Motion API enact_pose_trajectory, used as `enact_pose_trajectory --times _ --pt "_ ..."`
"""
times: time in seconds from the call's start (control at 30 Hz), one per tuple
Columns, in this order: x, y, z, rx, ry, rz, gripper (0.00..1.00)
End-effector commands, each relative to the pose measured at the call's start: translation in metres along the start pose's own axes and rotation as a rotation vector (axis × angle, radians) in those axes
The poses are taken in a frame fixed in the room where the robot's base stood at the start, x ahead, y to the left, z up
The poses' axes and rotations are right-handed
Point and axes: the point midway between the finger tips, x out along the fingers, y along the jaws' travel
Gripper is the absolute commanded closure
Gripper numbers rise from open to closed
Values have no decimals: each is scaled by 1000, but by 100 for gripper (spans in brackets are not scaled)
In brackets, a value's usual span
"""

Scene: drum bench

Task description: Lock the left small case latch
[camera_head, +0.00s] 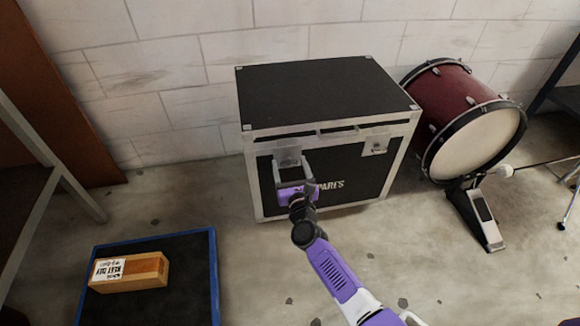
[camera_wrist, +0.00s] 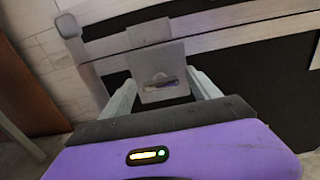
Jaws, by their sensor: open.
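A black case (camera_head: 320,92) with silver edges stands against the wall, its lid down. The left small latch (camera_head: 288,156) is a grey metal plate on the front, at the lid seam. In the wrist view the latch (camera_wrist: 152,52) fills the middle, with a small slot in its lower plate. My gripper (camera_head: 290,164) is in front of this latch. In the wrist view my gripper (camera_wrist: 160,80) is open, one finger on each side of the lower plate. I cannot tell whether the fingers touch it. The gripper hides part of the case's lettering.
The right latch (camera_head: 375,146) is on the same front face. A red drum (camera_head: 455,95) with a pedal (camera_head: 478,212) stands right of the case. A blue-edged mat (camera_head: 213,275) with a wooden block (camera_head: 140,272) lies at lower left.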

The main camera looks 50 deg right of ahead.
Motion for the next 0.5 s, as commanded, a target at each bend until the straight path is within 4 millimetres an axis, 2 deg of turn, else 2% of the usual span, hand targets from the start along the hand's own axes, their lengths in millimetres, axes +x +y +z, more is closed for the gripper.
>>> enact_pose_trajectory --times 0.03,0.33,0.5 --pt "0 0 0 0 0 0 31" --pt "0 0 0 0 0 0 90" --pt "0 0 0 -8 0 0 91"
